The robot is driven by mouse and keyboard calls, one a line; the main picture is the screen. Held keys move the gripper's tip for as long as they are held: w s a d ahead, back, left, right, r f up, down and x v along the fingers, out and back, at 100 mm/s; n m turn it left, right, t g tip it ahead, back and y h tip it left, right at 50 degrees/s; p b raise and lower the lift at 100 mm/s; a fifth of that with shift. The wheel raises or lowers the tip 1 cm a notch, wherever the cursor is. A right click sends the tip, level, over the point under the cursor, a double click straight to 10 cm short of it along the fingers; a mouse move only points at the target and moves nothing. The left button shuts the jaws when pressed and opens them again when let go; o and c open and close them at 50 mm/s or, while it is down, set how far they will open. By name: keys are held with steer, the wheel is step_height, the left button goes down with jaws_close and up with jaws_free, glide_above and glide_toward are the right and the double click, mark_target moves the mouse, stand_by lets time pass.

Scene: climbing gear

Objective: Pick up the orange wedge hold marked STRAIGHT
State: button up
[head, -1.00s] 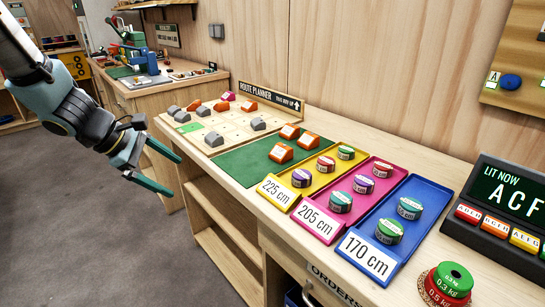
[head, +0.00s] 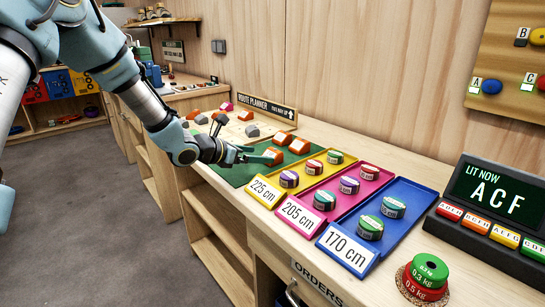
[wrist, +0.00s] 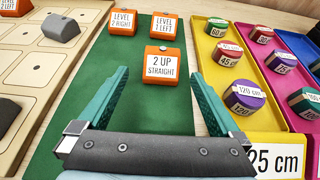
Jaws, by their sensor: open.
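The orange wedge hold marked "2 UP STRAIGHT" (wrist: 161,66) sits on the green mat (wrist: 72,127), shown in the wrist view just beyond and between the fingertips. In the head view this wedge (head: 273,156) is at the tips of my gripper (head: 259,155), partly hidden. My gripper is open and empty in the wrist view (wrist: 162,78), with one teal finger on each side of the space in front of the wedge. Two more orange wedges, "LEVEL 2 RIGHT" (wrist: 123,23) and "LEVEL 2 LEFT" (wrist: 163,27), stand behind it on the mat.
The route planner board (wrist: 32,68) with grey and orange holds lies to the left. The yellow tray (wrist: 227,76) with round weights borders the mat on the right, then pink (head: 304,216) and blue (head: 352,251) trays. Bare green mat surrounds the wedge.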

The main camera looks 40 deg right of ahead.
mark_target(270, 155)
steer(key=p+x, duration=0.1)
steer(key=x, duration=0.3)
steer(key=shift+s+d+r+p, duration=0.15)
steer(key=shift+d+p, duration=0.1)
steer(key=shift+p, duration=0.15)
steer(key=shift+d+f, duration=0.25)
steer(key=shift+d, duration=0.05)
